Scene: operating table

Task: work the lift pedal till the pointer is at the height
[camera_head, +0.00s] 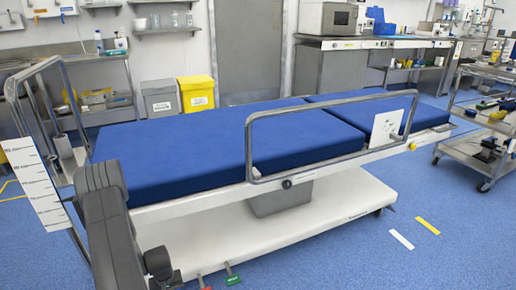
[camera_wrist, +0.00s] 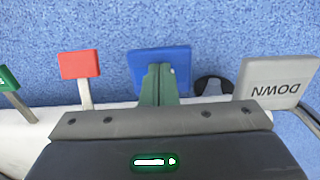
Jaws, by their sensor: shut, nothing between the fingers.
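The operating table (camera_head: 200,150) has blue pads and a white frame. In the wrist view my gripper (camera_wrist: 158,72) is shut and empty, its greenish fingers overlapping the blue pedal (camera_wrist: 181,60). I cannot tell whether they touch it, and no label on it is visible. A grey pedal (camera_wrist: 277,82) marked DOWN is to the right. A red pedal (camera_wrist: 80,64) and a green pedal (camera_wrist: 8,78) are to the left. A white height scale (camera_head: 33,180) with dark marks stands at the left of the head view. I cannot make out the pointer clearly there.
The white base (camera_head: 250,235) of the table is beside the pedals. A side rail (camera_head: 330,112) runs along the table's near side. Yellow and white floor strips (camera_head: 427,225) lie at the right. A steel cart (camera_head: 480,150) stands further right. Blue floor is open in front.

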